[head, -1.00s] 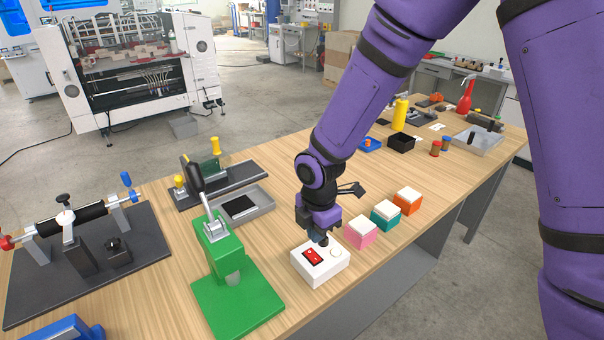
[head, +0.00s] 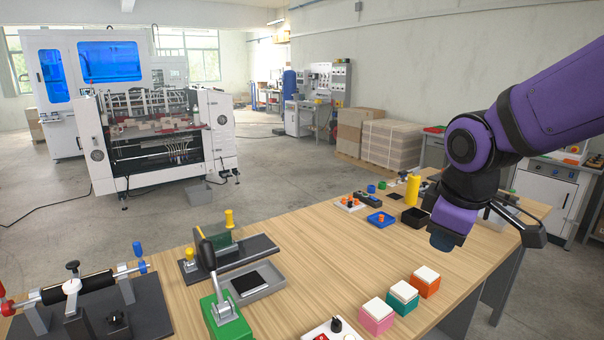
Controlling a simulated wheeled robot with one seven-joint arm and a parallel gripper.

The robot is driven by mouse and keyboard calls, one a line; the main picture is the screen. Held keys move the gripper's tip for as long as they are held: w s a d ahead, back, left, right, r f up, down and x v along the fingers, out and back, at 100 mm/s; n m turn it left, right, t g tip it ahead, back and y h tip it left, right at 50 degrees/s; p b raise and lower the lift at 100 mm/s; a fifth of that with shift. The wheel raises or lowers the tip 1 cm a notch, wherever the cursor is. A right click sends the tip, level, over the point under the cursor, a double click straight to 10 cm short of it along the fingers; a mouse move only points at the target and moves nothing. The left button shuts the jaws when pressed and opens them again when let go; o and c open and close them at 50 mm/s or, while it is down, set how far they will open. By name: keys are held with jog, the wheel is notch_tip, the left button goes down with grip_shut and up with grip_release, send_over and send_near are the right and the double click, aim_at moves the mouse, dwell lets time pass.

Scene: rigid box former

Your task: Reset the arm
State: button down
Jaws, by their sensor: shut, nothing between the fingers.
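My gripper (head: 447,240) hangs at the end of my purple arm on the right of the head view. It is raised above the table's right part, apart from everything on it. Its fingers are shut and hold nothing.
The wooden table (head: 310,265) carries a pink box (head: 376,318), a teal box (head: 402,299) and an orange box (head: 426,282) below my gripper. A white control box (head: 330,332) is cut by the lower edge. A green press (head: 225,320) stands left of it. The table's middle is clear.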

jog(key=s+d+r+m+t, duration=0.1)
jog(key=s+d+r+m, duration=0.2)
jog(key=s+m, duration=0.2)
jog(key=s+d+r+m+t, duration=0.1)
jog(key=s+d+r+m, duration=0.3)
jog(key=s, duration=0.4)
jog(key=shift+d+r+m, duration=0.15)
jog(key=shift+d+m, duration=0.1)
jog(key=shift+m, duration=0.35)
